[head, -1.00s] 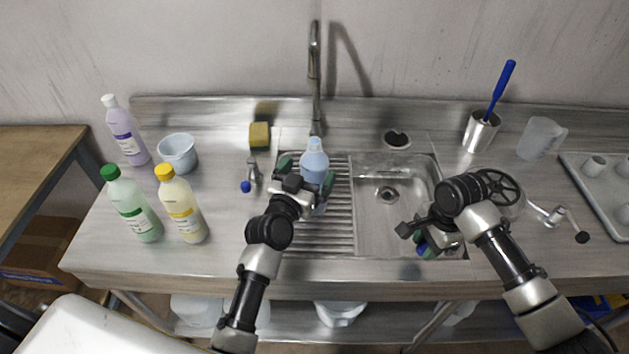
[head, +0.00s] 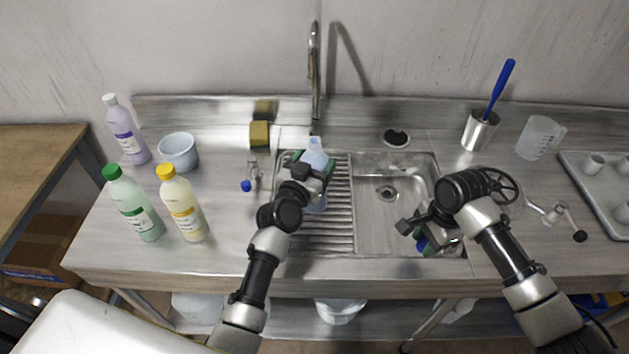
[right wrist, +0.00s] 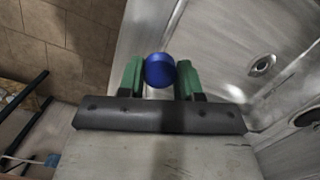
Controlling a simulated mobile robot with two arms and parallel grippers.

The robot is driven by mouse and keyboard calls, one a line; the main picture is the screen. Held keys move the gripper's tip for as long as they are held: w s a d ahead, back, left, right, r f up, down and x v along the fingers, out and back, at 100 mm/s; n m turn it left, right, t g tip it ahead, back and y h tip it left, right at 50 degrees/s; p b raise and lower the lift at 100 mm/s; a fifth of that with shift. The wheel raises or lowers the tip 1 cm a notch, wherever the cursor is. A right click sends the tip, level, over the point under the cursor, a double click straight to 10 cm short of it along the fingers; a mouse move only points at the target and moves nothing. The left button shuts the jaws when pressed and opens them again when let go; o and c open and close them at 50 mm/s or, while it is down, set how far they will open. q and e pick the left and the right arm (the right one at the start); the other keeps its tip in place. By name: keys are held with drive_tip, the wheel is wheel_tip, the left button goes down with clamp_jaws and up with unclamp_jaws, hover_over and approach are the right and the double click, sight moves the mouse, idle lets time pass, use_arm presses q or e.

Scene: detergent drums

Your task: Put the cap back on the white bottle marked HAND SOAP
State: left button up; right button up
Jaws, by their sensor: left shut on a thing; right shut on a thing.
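A pale, bluish-white bottle (head: 316,160) with an open neck stands on the ribbed drainboard left of the sink bowl. Its label cannot be read, and the gripper hides its middle. My left gripper (head: 313,163) is shut around its upper body. My right gripper (head: 424,238) is over the front right of the sink. It is shut on a blue cap (right wrist: 160,70), held between the green fingertips of the right gripper (right wrist: 160,78) in the right wrist view. The cap also shows in the head view (head: 421,245). Cap and bottle are well apart.
Purple (head: 126,134), green (head: 136,205) and yellow (head: 182,208) bottles and a pale blue pot (head: 178,153) stand at the left. A sponge (head: 260,134) and tap (head: 314,75) are behind. A steel cup (head: 480,131) and jug (head: 539,138) stand at the right.

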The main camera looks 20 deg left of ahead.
use_arm(q)
drive_tip(key=shift+r, duration=0.1)
drive_tip(key=c, duration=0.8)
drive_tip(key=shift+r, duration=0.1)
use_arm(e)
drive_tip(key=shift+r, duration=0.1)
